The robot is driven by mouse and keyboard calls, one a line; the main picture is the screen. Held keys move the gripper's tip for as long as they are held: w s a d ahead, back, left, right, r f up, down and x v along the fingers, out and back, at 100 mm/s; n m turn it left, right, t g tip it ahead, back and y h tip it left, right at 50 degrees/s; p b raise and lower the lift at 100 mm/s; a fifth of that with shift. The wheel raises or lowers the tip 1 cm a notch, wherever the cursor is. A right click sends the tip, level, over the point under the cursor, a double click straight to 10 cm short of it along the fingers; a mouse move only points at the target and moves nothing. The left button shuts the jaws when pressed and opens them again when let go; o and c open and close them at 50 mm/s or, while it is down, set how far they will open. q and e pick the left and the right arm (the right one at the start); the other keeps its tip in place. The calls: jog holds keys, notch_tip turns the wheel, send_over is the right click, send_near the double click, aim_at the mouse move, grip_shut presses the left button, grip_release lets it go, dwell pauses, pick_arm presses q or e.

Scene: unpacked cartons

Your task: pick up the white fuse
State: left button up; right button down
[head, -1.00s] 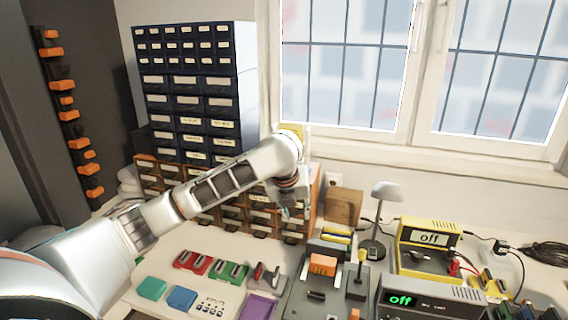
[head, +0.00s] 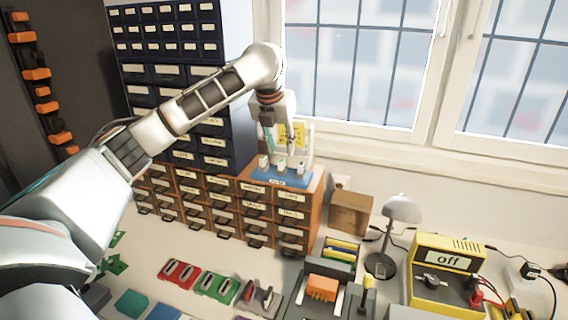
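Several small whitish pieces that look like fuses stand upright in a blue holder (head: 283,180) on top of the brown drawer cabinet. The left piece (head: 263,162) and the right piece (head: 301,170) look mostly white; the middle one (head: 281,165) shows some green. They are too small to tell which is the white fuse. My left gripper (head: 280,150) points down just above the holder, with its fingers apart and nothing seen between them. My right gripper is not in view.
A tall dark blue drawer cabinet (head: 170,75) stands directly left of the holder. A yellow note (head: 293,134) is behind my gripper. The window (head: 365,60) is behind and to the right. A lamp (head: 401,209) and a yellow meter (head: 446,262) stand lower on the bench.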

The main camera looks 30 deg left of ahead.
aim_at(281, 161)
pick_arm(q)
jog(key=shift+w+f, duration=0.1)
jog(key=shift+f, duration=0.7)
jog(key=shift+a+x, duration=0.15)
jog(key=shift+x, duration=1.05)
jog(key=shift+a+x, duration=0.15)
jog(key=shift+x, duration=1.05)
grip_shut()
